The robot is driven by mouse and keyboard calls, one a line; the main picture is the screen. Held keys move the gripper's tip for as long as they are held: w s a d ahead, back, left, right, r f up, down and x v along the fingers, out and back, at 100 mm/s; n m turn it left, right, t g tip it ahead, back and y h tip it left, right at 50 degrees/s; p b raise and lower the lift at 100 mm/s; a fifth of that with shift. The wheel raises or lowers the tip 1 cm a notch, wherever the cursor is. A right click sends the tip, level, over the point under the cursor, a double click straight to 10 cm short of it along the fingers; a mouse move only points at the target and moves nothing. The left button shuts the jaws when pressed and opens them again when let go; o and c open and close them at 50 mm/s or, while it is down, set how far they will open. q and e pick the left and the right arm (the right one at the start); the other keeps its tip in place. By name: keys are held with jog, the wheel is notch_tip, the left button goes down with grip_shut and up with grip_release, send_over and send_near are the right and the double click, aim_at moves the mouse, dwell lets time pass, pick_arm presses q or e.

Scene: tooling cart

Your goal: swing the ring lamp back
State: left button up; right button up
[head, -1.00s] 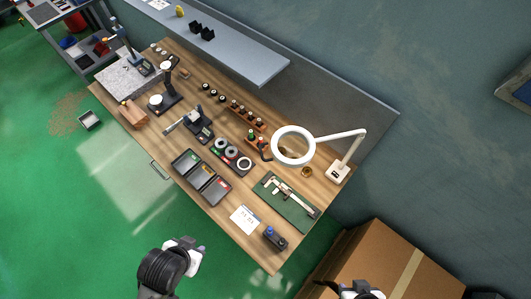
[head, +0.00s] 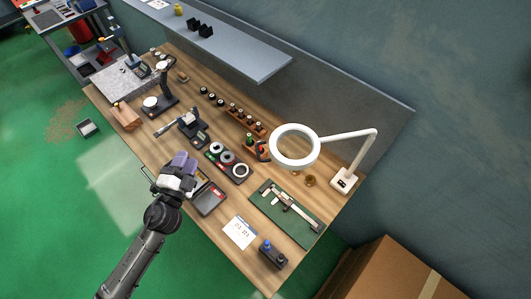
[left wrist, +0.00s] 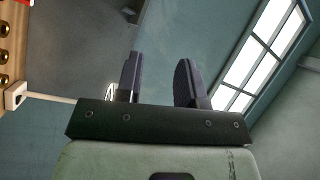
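The white ring lamp (head: 295,128) stands at the right end of the workbench. Its jointed arm (head: 348,135) rises from a white base (head: 343,181), and the ring hangs over the bench near the green mat. My left gripper (head: 184,160) is over the front edge of the bench, left of the ring and well apart from it. In the left wrist view its two dark fingers (left wrist: 158,78) stand apart with nothing between them. The lamp's white arm (left wrist: 52,98) shows left of them, and the ring is mostly hidden behind the left finger. My right gripper is out of view.
A green mat with a caliper (head: 287,212), a black tray of rings (head: 228,163) and bottles in a wooden rack (head: 247,121) lie around the ring. A grey shelf (head: 240,50) runs along the back. A cardboard box (head: 385,270) stands at the lower right.

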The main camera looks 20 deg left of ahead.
pick_arm(q)
jog(key=d+m+h, duration=0.5)
jog(key=m+h, duration=0.1)
jog(key=m+g+h, duration=0.3)
jog(key=m+h, duration=0.3)
jog(key=h, duration=0.2)
send_near(258, 152)
jog(key=shift+f+p+x, duration=0.15)
jog(key=shift+p+x, duration=0.75)
jog(key=shift+x, duration=1.65)
jog(key=shift+f+p+x, duration=0.1)
jog(key=shift+p+x, duration=0.75)
jog(key=shift+x, duration=1.65)
jog(key=shift+c, duration=0.3)
grip_shut()
